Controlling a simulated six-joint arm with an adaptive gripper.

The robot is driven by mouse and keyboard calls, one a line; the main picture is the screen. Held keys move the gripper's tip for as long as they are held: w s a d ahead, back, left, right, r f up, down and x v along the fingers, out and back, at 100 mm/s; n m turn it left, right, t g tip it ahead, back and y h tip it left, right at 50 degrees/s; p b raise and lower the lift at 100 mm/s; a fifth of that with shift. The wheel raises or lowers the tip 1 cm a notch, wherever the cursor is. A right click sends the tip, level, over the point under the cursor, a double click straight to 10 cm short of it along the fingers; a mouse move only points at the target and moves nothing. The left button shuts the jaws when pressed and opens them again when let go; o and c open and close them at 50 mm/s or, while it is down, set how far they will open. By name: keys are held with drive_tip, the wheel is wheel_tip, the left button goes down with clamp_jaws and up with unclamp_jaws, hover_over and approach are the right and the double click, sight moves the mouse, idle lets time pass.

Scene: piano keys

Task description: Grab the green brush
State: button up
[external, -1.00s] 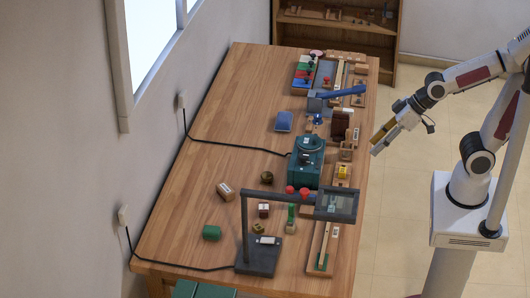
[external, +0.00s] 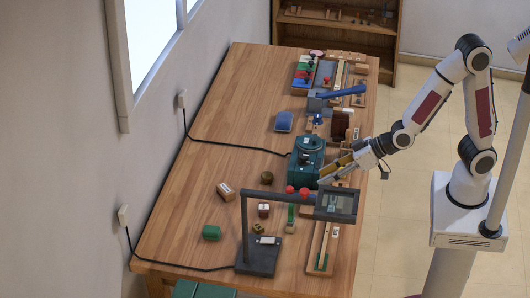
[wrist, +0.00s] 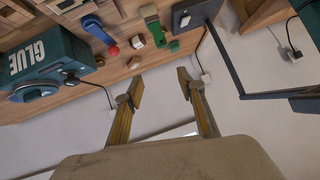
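A narrow green piece with a pale block at its end, which looks like the green brush (external: 291,213), lies on the table left of the framed head of a dark stand. My gripper (external: 325,178) is over the table's right side, beside the teal glue machine (external: 305,160) and behind the framed head. In the wrist view my gripper (wrist: 160,90) has its two fingers wide apart with nothing between them. It is apart from the brush.
The dark stand (external: 245,228) and its framed head (external: 337,205) rise close to the brush. A green cylinder (external: 211,232), small blocks and a long wooden tray (external: 322,250) lie around. The table's left side is mostly clear.

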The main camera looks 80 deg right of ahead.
sight(292, 219)
drive_tip(key=w+a+f+t+h, duration=0.1)
drive_tip(key=f+t, duration=0.1)
drive_tip(key=f, duration=0.3)
drive_tip(key=w+a+f+t+h, duration=0.1)
drive_tip(key=a+f+t, duration=0.1)
drive_tip(key=f, duration=0.2)
drive_tip(key=shift+w+a+f+n, duration=0.2)
drive_tip(key=shift+w+f+n, duration=0.1)
drive_tip(key=shift+f, duration=0.1)
drive_tip(key=shift+w, duration=0.15)
drive_tip(key=shift+x, duration=1.2)
drive_tip(key=shift+x, duration=2.55)
drive_tip(key=shift+a+r, duration=0.15)
